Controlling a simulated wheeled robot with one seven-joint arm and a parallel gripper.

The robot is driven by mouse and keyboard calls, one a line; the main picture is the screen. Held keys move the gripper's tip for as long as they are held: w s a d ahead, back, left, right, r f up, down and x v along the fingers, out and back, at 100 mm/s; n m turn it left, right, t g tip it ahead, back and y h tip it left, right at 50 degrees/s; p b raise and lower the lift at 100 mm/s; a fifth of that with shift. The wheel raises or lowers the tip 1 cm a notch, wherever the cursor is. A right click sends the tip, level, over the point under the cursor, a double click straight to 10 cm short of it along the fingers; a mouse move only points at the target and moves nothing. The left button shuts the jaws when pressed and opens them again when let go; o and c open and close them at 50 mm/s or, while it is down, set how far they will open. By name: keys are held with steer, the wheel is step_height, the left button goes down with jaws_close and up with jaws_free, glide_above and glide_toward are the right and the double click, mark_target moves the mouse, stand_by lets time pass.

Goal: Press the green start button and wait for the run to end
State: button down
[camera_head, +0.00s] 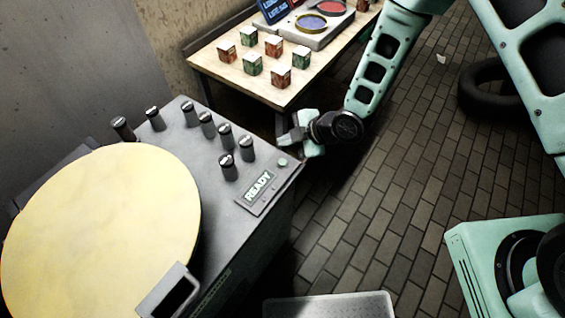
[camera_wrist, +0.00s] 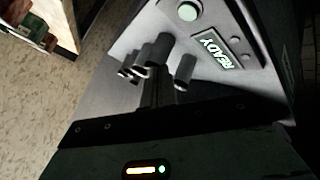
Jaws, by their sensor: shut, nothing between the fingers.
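A grey machine (camera_head: 225,250) stands at the left with a large round pale-yellow lid (camera_head: 105,225) on top. At its right corner a small panel reads READY (camera_head: 260,186), and a round pale-green button (camera_head: 283,162) sits beside it. The wrist view also shows the green button (camera_wrist: 189,11) near the top edge and the READY display (camera_wrist: 217,50) below and right of it. My gripper (camera_head: 284,138) is shut and empty, just beyond the button in the head view. It appears apart from the button; its exact height is unclear.
Several dark upright cylinders with light tops (camera_head: 227,160) stand on the machine near the panel. Behind is a wooden table (camera_head: 215,67) with several small red and green boxes (camera_head: 252,64) and a two-dish device (camera_head: 310,27). A black tyre (camera_head: 487,85) lies on the floor.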

mark_target(287, 163)
step_height(287, 163, down, 7)
steer(key=b, duration=0.4)
steer(key=shift+r, duration=0.2)
stand_by(1.7)
steer(key=shift+f+b, duration=0.4)
steer(key=shift+b, duration=0.2)
steer(key=shift+f+b, duration=0.35)
steer(key=shift+b, duration=0.05)
steer(key=shift+r, duration=0.1)
stand_by(0.6)
steer(key=shift+r+p, duration=0.45)
steer(key=shift+r, duration=0.2)
steer(key=shift+r, duration=0.15)
steer(key=shift+r+p, duration=1.45)
steer(key=shift+r, duration=0.9)
